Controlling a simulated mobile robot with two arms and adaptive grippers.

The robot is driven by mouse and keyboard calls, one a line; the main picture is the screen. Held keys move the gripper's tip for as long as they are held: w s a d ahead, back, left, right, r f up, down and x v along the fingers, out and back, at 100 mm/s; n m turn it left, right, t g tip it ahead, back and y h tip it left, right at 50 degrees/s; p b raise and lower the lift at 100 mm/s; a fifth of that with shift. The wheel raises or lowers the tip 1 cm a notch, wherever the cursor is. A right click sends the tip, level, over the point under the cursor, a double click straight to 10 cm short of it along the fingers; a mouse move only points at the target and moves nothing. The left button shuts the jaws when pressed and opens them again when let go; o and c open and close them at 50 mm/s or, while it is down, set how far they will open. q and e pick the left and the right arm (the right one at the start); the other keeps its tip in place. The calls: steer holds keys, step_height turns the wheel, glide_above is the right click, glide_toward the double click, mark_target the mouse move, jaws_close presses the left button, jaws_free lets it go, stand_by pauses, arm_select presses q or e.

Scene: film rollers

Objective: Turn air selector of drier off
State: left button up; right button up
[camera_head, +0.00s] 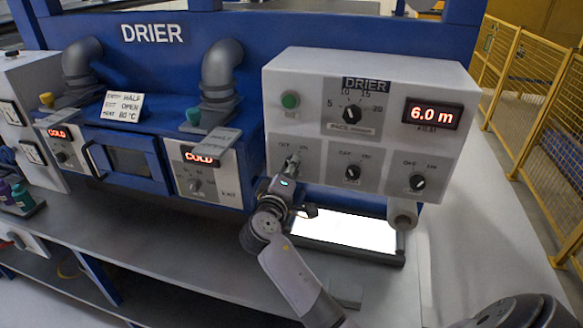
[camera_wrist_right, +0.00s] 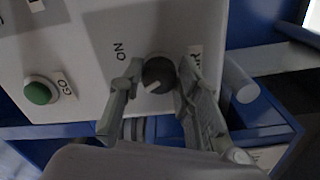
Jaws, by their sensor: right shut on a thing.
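The drier control box (camera_head: 375,100) is white, with a row of three selector knobs low on its front. My right gripper (camera_head: 292,165) is at the leftmost of these, under OFF and ON labels, and covers most of it in the head view. In the right wrist view the dark round selector knob (camera_wrist_right: 158,76) sits between the two fingers of my right gripper (camera_wrist_right: 155,90), which is shut on it. A white pointer mark shows on the knob. An ON label is beside it; another label is partly hidden by a finger. My left gripper is not in view.
The middle knob (camera_head: 352,173) and right knob (camera_head: 418,182) are beside my gripper. Above are a green GO button (camera_head: 290,100), a numbered dial (camera_head: 352,113) and a red display (camera_head: 432,114) reading 6.0 m. A bright lit panel (camera_head: 345,232) lies below.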

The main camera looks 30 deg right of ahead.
steer(key=o, duration=1.1)
steer(key=shift+o, duration=0.2)
steer(key=v, duration=1.2)
